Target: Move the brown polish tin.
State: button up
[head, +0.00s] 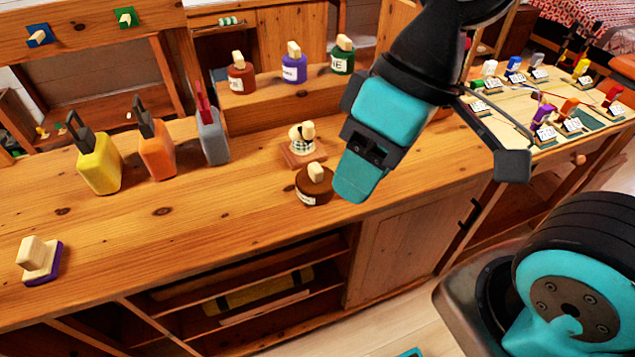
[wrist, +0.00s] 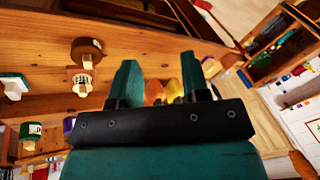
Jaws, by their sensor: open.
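The brown polish tin (head: 314,188) is a round, dark brown tin with a pale wooden knob on top. It stands on the wooden bench top near its front edge, left of my gripper. My gripper (head: 362,178) hangs over the bench just right of the tin, apart from it. In the wrist view the tin (wrist: 86,46) is at upper left, outside the fingers. The two teal fingers of my gripper (wrist: 160,78) are spread with nothing held between them. In the head view the fingers overlap, so the gap is hidden.
A checkered piece on a brown block (head: 303,143) stands just behind the tin. Yellow (head: 98,165), orange (head: 156,150) and grey (head: 212,138) bottles stand at left. A purple-edged brush (head: 40,262) lies at front left. The bench between is clear.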

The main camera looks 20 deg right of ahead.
aim_at(314, 200)
jog(key=u, duration=2.45)
jog(key=k, duration=1.15)
jog(key=z, duration=1.3)
jog(key=i, duration=0.5)
